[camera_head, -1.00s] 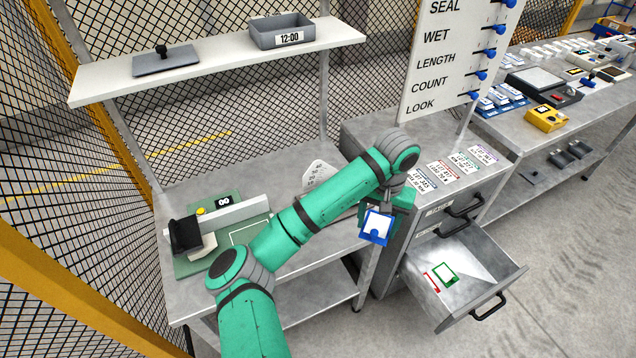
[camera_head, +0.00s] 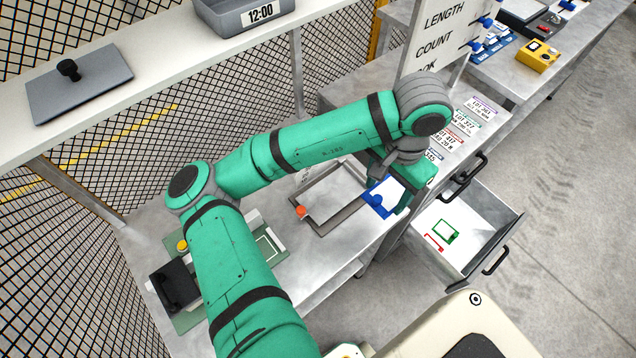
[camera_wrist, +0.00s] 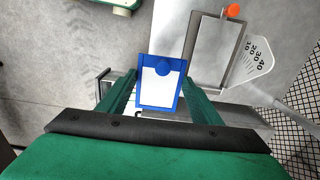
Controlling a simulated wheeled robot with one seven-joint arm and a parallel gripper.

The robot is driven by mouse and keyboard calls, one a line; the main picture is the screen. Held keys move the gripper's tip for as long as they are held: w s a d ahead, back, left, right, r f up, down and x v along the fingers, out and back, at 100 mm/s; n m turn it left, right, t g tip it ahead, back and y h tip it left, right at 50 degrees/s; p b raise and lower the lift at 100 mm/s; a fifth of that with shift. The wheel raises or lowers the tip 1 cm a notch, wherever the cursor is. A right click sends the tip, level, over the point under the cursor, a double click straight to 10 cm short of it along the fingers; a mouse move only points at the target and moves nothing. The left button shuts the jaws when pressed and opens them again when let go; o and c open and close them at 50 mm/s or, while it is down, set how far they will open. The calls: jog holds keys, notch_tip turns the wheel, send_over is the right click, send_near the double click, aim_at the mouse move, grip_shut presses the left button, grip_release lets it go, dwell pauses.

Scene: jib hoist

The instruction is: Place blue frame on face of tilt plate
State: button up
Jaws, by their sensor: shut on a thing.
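The blue frame (camera_head: 378,206) has a white face and a round blue knob. My gripper (camera_head: 390,192) is shut on it and holds it near the right end of the bench. In the wrist view the blue frame (camera_wrist: 160,82) sits between the two green fingers of my gripper (camera_wrist: 157,92). The tilt plate (camera_head: 335,194) is a grey plate with a darker border and an orange knob at its left corner. In the wrist view the tilt plate (camera_wrist: 213,50) lies just right of the blue frame, beside a white angle scale (camera_wrist: 250,62). The frame appears apart from the plate.
An open drawer (camera_head: 470,225) at the right holds a green frame (camera_head: 446,232) and a red frame (camera_head: 434,242). A shelf with a grey bin (camera_head: 245,18) hangs above the bench. A green board (camera_head: 270,245) lies left of the plate, partly behind my arm.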

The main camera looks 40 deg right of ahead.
send_near(329, 195)
jog(key=s+d+r, duration=0.1)
jog(key=s+r, duration=0.2)
jog(key=s, duration=0.1)
jog(key=f, duration=0.1)
jog(key=w+f, duration=0.2)
jog(key=f, duration=0.1)
jog(key=shift+w+a, duration=0.2)
jog(key=shift+a, duration=0.05)
jog(key=shift+w+a+f, duration=0.2)
jog(key=shift+w+f, duration=0.3)
jog(key=shift+f, duration=0.2)
jog(key=f, duration=0.3)
jog(key=shift+w+a, duration=0.15)
jog(key=shift+w, duration=0.1)
jog(key=shift+f, duration=0.35)
jog(key=shift+f, duration=0.1)
jog(key=o, duration=1)
jog(key=shift+o, duration=0.2)
